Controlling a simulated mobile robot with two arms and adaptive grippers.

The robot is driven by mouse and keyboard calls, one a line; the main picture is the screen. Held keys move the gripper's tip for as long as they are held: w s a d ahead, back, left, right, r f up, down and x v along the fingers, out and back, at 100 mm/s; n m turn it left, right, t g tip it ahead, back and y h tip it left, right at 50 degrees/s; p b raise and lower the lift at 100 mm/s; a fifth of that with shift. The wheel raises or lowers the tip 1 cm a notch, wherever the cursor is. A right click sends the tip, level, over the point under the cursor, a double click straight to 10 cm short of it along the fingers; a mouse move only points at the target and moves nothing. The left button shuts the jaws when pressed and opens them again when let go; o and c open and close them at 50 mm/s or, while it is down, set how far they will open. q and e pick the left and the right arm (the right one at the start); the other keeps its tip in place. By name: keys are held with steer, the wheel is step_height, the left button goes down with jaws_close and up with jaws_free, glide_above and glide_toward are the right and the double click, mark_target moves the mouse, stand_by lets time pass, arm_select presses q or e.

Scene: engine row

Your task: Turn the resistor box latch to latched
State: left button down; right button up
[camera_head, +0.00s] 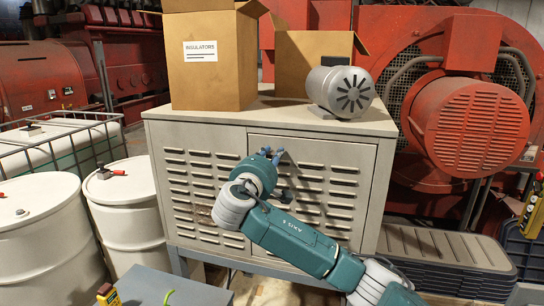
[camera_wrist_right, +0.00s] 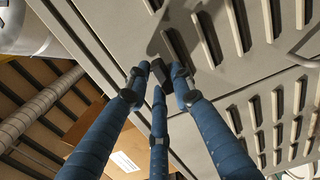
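The resistor box, a grey louvered cabinet (camera_head: 215,128), stands in the middle of the head view, with a door panel on its right half. My right gripper (camera_head: 272,156) is at the top left of that door. In the right wrist view, the three blue fingertips of the gripper (camera_wrist_right: 159,80) close in around a small dark piece, which looks like the latch (camera_wrist_right: 160,69), at the panel seam. The fingers hide much of it, and its exact angle is unclear. In the head view the gripper hides the latch. My left gripper is not in view.
An INSULATORS carton (camera_head: 212,75), an open carton (camera_head: 300,60) and a grey motor (camera_head: 340,90) stand on the box. White drums (camera_head: 125,205) are at left, a red blower (camera_head: 470,125) and stacked dark trays (camera_head: 445,250) at right. A wire handle (camera_wrist_right: 303,50) shows on the door.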

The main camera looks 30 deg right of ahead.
jaws_close()
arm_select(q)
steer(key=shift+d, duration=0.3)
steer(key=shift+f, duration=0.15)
arm_select(e)
steer(key=shift+f, duration=0.1)
arm_select(q)
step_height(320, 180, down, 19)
steer(key=b, duration=1.9)
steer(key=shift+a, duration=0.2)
arm_select(e)
steer(key=shift+s+d+f+m, duration=0.1)
steer(key=shift+m, duration=2.85)
steer(key=shift+s+a+f+m, duration=0.1)
steer(key=shift+m, duration=2.9)
steer(key=shift+s+d+f+m, duration=0.1)
steer(key=shift+m, duration=2.85)
steer(key=shift+r, duration=0.1)
steer(key=o, duration=0.7)
jaws_free()
steer(key=shift+w, duration=0.1)
steer(key=shift+c, duration=0.2)
